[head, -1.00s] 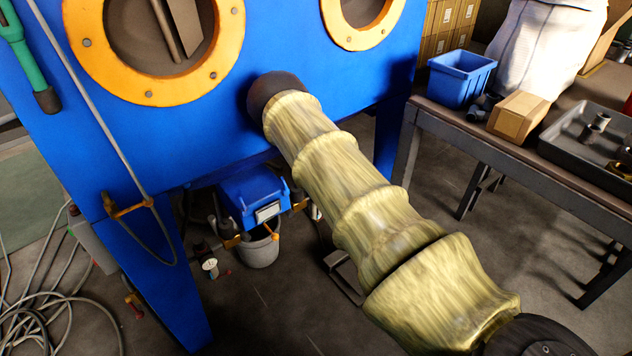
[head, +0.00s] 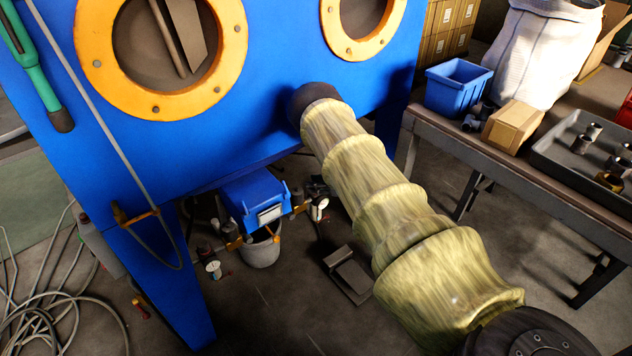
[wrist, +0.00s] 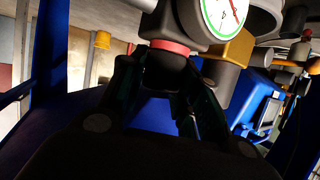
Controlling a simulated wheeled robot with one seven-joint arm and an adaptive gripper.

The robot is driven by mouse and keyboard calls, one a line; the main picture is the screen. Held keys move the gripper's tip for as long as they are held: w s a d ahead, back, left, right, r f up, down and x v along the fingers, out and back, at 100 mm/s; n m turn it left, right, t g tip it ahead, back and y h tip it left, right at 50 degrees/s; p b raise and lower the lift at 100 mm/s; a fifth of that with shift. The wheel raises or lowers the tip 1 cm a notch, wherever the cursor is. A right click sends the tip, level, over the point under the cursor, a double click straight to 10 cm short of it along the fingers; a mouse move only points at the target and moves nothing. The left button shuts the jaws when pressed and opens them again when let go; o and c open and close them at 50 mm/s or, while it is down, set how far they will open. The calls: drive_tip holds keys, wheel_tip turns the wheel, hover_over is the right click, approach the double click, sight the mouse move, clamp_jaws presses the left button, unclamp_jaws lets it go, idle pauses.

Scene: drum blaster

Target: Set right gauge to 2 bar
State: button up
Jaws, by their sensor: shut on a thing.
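In the head view, the right gauge (head: 320,205) is a small white dial under the blue cabinet, just left of my sleeved arm. The left gauge (head: 213,267) hangs lower and further left. In the wrist view, a white dial (wrist: 224,14) with a red needle is cut off by the top edge; its reading is too small to tell. Beside it is a dark knob (wrist: 164,66) below a red ring (wrist: 172,47). My gripper (wrist: 160,82) is shut on this knob, a finger on each side. The gripper cannot be made out in the head view.
The blue cabinet (head: 250,130) with round orange-rimmed ports stands close in front. A blue box (head: 252,200) and a grey bucket (head: 262,250) sit between the gauges. A dark pedal (head: 348,275) lies on the floor. A workbench (head: 440,125) stands right; hoses (head: 60,325) lie left.

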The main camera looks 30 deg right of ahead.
drive_tip(key=shift+d+n+g+y, duration=0.1)
drive_tip(key=shift+n+g+y, duration=0.2)
drive_tip(key=shift+n+y, duration=0.25)
drive_tip(key=o, duration=1)
drive_tip(key=shift+r, duration=0.1)
wheel_tip(320, 180, up, 10)
drive_tip(key=shift+f, duration=0.15)
idle(0.3)
